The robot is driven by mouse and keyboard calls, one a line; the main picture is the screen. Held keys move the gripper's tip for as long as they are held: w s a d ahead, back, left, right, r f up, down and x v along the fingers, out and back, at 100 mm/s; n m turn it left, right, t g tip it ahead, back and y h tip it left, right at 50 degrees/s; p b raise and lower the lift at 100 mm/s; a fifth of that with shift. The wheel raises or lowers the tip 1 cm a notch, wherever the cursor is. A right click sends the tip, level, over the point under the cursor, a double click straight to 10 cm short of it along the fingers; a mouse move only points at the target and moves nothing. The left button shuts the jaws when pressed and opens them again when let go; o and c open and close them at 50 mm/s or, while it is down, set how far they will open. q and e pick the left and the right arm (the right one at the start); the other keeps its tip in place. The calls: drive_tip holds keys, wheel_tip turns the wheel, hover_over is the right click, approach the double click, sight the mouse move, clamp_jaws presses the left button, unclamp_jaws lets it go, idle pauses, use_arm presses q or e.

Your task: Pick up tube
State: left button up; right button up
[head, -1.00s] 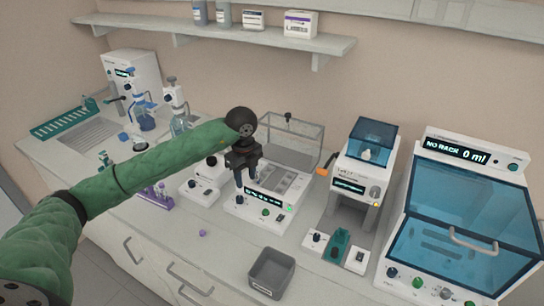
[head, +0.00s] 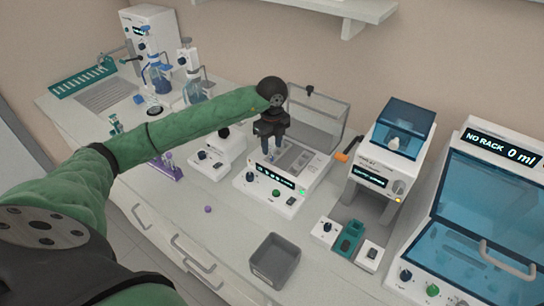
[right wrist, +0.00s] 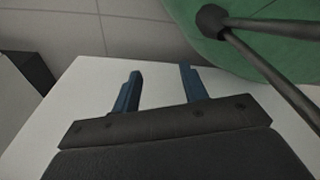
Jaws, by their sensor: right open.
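Small tubes with purple caps stand in a purple rack (head: 168,170) on the counter, partly hidden behind my left arm in the head view. My left gripper (head: 279,153) points down over the white machine (head: 273,187) with the raised clear lid, near its slotted top. Its dark body hides much of the fingers, and I cannot tell whether they hold a tube. My right gripper (right wrist: 160,72) is open in the right wrist view, its two blue fingers apart with nothing between them. It is not visible in the head view.
A grey open bin (head: 274,262) stands at the counter's front edge, with a small purple cap (head: 208,209) left of it. A white device with a blue hood (head: 403,125) and a large blue-lidded cabinet (head: 480,215) stand right. Glassware stands back left.

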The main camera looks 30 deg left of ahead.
use_arm(q)
wheel_tip(320, 180, down, 2)
drive_tip(key=shift+f+b, duration=0.25)
drive_tip(key=shift+b, duration=0.05)
drive_tip(key=shift+f, duration=0.1)
drive_tip(key=c, duration=0.8)
drive_tip(key=shift+c, duration=0.2)
use_arm(e)
drive_tip(key=shift+w+a+r, duration=0.1)
drive_tip(key=shift+w+r, duration=0.05)
drive_tip(key=shift+w, duration=0.6)
use_arm(q)
drive_tip(key=shift+r, duration=0.6)
wheel_tip(320, 180, up, 3)
drive_tip(key=shift+r+p, duration=0.1)
drive_tip(key=shift+p, duration=0.65)
drive_tip(key=s+d+r+p, duration=0.3)
drive_tip(key=s+d+r, duration=0.3)
drive_tip(key=d, duration=0.3)
drive_tip(key=shift+s+r, duration=0.35)
drive_tip(key=shift+s, duration=0.4)
use_arm(e)
drive_tip(key=s+d, duration=0.2)
drive_tip(key=s, duration=0.9)
drive_tip(key=shift+f+g, duration=0.25)
drive_tip(key=shift+g, duration=0.15)
